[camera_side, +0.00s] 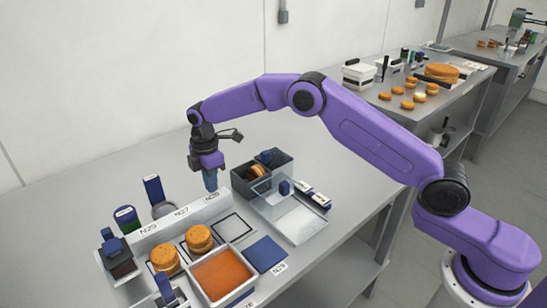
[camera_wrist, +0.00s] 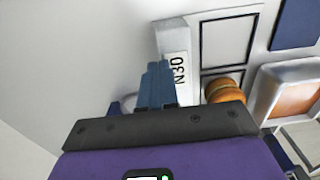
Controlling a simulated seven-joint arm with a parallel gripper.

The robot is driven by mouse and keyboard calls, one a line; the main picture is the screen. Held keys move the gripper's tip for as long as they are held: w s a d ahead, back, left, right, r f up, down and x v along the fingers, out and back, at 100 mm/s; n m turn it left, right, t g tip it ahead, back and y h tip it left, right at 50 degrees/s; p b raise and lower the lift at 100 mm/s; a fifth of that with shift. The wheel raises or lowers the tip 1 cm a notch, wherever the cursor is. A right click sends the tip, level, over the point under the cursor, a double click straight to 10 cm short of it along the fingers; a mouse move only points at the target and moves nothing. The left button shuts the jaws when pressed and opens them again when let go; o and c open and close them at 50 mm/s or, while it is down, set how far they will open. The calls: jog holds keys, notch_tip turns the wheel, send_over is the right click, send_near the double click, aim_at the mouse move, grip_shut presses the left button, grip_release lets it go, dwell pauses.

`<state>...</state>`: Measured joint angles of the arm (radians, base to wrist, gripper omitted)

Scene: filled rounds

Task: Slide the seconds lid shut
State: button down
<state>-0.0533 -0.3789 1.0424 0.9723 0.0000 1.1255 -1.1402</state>
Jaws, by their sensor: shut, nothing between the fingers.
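My gripper (camera_side: 211,183) is shut and empty, pointing down above the table behind the white label rail. In the wrist view its blue fingers (camera_wrist: 155,85) are together beside the rail. A dark grey bin (camera_side: 240,187) with orange rounds (camera_side: 257,171) inside stands to the right of my gripper, apart from it. A clear lid with a blue knob (camera_side: 284,187) sits at the bin's near right side, and the bin's top looks at least partly open. I cannot read a "seconds" label. The bin and lid are not seen in the wrist view.
The white label rail (camera_side: 178,221) lies near my gripper. Filled rounds (camera_side: 199,238), a tray of orange filling (camera_side: 222,273) and a blue mat (camera_side: 265,254) are in front. A pale framed plate (camera_side: 297,226) adjoins the lid. The table's back left is clear.

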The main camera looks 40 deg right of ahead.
jog(key=shift+a, duration=3.8)
jog(key=shift+c, duration=0.2)
grip_release()
notch_tip(320, 180, up, 7)
